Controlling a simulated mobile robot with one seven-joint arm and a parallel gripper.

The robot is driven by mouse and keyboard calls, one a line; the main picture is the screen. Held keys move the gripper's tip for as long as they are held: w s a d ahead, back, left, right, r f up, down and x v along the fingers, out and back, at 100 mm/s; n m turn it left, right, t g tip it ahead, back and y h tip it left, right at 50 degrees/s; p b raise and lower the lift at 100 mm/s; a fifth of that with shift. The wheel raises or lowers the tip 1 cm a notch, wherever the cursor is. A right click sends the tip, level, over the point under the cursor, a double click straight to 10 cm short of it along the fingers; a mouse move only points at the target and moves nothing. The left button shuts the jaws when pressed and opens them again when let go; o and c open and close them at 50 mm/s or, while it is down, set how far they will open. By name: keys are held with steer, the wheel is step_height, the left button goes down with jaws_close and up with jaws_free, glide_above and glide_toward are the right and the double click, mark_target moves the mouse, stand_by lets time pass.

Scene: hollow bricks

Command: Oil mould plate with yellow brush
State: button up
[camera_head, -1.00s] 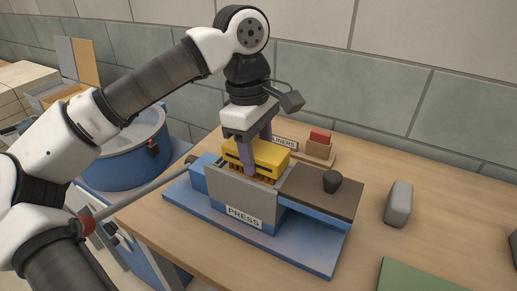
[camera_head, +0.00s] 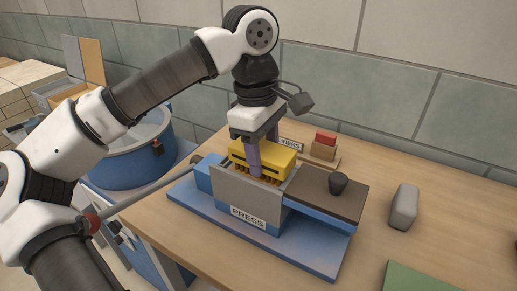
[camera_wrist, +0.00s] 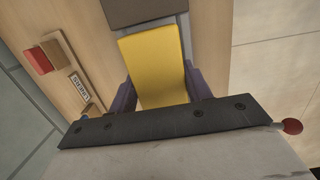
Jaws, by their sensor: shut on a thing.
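My gripper (camera_head: 264,155) is shut on the yellow brush (camera_head: 276,160), with a purple finger on each side of it. The brush's brown bristles (camera_head: 271,186) point down into the open top of the press (camera_head: 245,205), behind its grey front wall. In the wrist view the yellow top of the brush (camera_wrist: 155,62) lies between the fingers. The mould plate itself is hidden inside the press, so I cannot tell whether the bristles touch it.
The press's dark lid (camera_head: 318,192) with a black knob lies to the right of the opening. A grey block (camera_head: 403,207) and a green mat (camera_head: 420,279) are on the table further right. A stand with a red block (camera_head: 325,139) is behind. A blue drum (camera_head: 128,170) stands at left.

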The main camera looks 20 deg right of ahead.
stand_by(0.4)
steer(key=shift+w+a, duration=0.55)
steer(key=shift+w, duration=0.15)
steer(key=shift+s, duration=0.1)
steer(key=shift+s+d, duration=0.55)
steer(key=shift+s, duration=0.1)
steer(key=shift+w+a, duration=0.55)
steer(key=shift+w, duration=0.2)
steer(key=shift+s+d, duration=0.55)
steer(key=shift+s, duration=0.2)
